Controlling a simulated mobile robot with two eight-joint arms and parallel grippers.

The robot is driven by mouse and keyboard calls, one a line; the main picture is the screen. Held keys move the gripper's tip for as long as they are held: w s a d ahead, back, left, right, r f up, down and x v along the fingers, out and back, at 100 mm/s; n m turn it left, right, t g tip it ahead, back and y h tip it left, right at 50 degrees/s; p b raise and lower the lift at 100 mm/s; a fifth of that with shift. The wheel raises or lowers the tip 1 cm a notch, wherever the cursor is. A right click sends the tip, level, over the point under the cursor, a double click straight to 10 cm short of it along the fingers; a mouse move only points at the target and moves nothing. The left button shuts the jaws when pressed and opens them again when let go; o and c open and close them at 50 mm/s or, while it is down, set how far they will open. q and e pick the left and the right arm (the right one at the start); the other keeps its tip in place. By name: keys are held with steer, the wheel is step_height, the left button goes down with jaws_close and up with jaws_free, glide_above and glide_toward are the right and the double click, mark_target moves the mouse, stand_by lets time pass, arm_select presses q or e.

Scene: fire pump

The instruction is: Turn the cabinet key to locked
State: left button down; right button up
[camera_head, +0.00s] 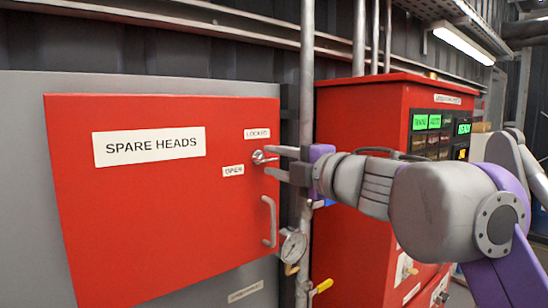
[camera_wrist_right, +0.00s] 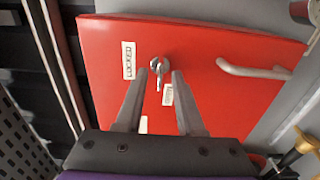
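The red cabinet door (camera_head: 150,215), marked SPARE HEADS, is shut. A silver key (camera_head: 262,157) is in its lock near the right edge, between the LOCKED label (camera_head: 257,133) above and the OPEN label (camera_head: 233,170) below left. Its bow points right, roughly level, in the head view. My right gripper (camera_head: 268,161) comes from the right, its fingers above and below the key. In the right wrist view, the key (camera_wrist_right: 158,74) lies between the parted fingertips, with gaps on both sides. My left gripper is in neither view.
A silver door handle (camera_head: 269,222) is below the key. A vertical pipe (camera_head: 306,90) with a pressure gauge (camera_head: 292,247) and yellow-handled valve (camera_head: 322,287) runs close beside the door. A red pump control cabinet (camera_head: 350,130) stands behind my right arm.

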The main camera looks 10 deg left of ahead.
steer(key=shift+w+a, duration=0.2)
steer(key=shift+a, duration=0.15)
jaws_close()
